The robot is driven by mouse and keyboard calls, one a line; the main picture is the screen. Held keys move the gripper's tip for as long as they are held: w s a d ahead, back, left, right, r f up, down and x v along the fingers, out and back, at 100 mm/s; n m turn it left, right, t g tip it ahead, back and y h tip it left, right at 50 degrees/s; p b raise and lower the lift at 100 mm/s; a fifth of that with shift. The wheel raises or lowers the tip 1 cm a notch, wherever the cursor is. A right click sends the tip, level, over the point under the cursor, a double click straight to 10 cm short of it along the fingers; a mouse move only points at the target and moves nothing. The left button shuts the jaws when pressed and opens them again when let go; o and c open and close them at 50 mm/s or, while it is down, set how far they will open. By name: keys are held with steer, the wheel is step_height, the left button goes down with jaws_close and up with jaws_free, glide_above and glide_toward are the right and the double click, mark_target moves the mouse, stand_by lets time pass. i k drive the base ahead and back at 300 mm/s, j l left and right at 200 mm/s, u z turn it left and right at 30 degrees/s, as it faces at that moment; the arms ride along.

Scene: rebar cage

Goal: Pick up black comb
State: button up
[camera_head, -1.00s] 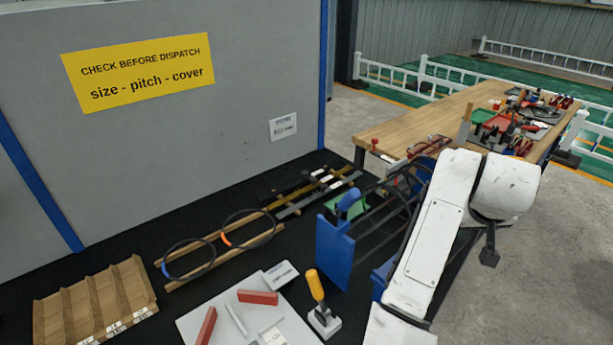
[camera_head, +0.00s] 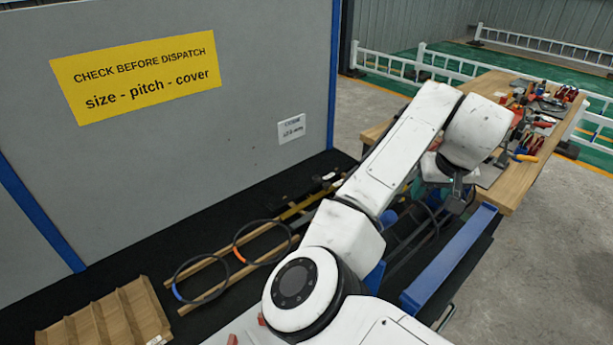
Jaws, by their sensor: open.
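I cannot pick out a black comb with certainty. Dark and yellow bars (camera_head: 305,207) lie at the back of the black bench, partly hidden behind my arm, and one dark piece among them could be it. My gripper (camera_head: 456,204) hangs below the white wrist at the right, over the bench's right end near a blue frame. It is open, seen small and from the side, and I see nothing held in it. Its height above the bench is hard to judge.
Two black rings (camera_head: 262,242) rest across wooden strips. A wooden slotted tray (camera_head: 105,318) stands at front left. A blue bar (camera_head: 449,260) lies below my gripper. A wooden table (camera_head: 530,172) with tools stands behind right. A grey panel (camera_head: 150,150) closes off the back.

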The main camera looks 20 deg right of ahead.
mark_target(318, 181)
steer(key=i+j, duration=0.2)
steer(key=i, duration=0.15)
steer(key=i+j, duration=0.2)
steer(key=i, duration=0.2)
steer(key=i+j, duration=0.2)
steer(key=i, duration=0.15)
